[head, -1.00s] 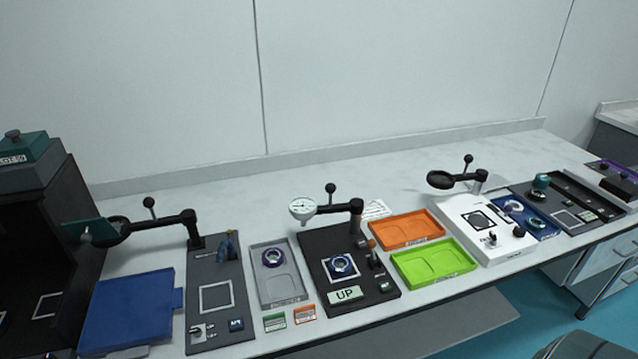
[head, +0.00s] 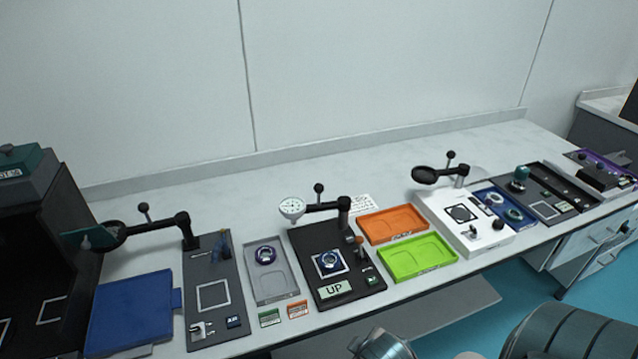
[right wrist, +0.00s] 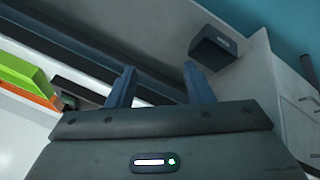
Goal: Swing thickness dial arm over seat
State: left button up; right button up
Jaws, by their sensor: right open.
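The thickness dial arm (head: 324,208) reaches left from a post at the back of a black base (head: 347,288) in the head view. A white round dial (head: 292,208) is on its left end and a black ball knob (head: 319,188) stands on top. The seat is a white-outlined square (head: 344,268) on the base, holding a blue-rimmed ring (head: 330,261). The dial is behind and left of the seat, not over it. A plate reading UP (head: 335,289) lies in front. My right gripper (right wrist: 158,82) is open and empty in the right wrist view. My left gripper is not in view.
Orange (head: 366,238) and green (head: 388,272) trays lie right of the base. A grey tray (head: 289,291) with a ring lies left. Other magnifier arms stand on the dark left plate (head: 230,330) and white right box (head: 492,244).

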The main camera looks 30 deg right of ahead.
aim_at(320, 191)
jog(key=w+d+r+n+t+h, duration=0.1)
jog(key=w+d+r+n+t, duration=0.1)
jog(key=w+r+n, duration=0.1)
jog(key=w+d+r+n+t+h, duration=0.1)
jog(key=w+d+r+n+t, duration=0.1)
jog(key=w, duration=0.5)
jog(key=w+d+r+n+t+h, duration=0.1)
jog(key=w+d+r+n+h, duration=0.1)
jog(key=w+r+n, duration=0.2)
jog(key=shift+w+d+n+t, duration=0.2)
jog(key=shift+w+n, duration=0.1)
jog(key=shift+n, duration=0.35)
jog(key=shift+w+d+n+t, duration=0.1)
jog(key=shift+w+n+t, duration=0.15)
jog(key=shift+n, duration=0.4)
jog(key=w+d+r+n+t, duration=0.1)
jog(key=w+d+r+n, duration=0.1)
jog(key=w+n, duration=0.2)
jog(key=w+d+r+n+t+h+p, duration=0.1)
jog(key=w+n, duration=0.4)
jog(key=w, duration=0.5)
jog(key=w+d+r+n+t+p, duration=0.1)
jog(key=w+d+r+n+t, duration=0.2)
jog(key=w, duration=0.4)
jog(key=shift+w+d+r+n, duration=0.1)
jog(key=shift+r+n, duration=0.25)
jog(key=shift+r, duration=0.2)
jog(key=shift+w+d+r+n, duration=0.1)
jog(key=shift+r+n, duration=0.25)
jog(key=shift+r, duration=0.2)
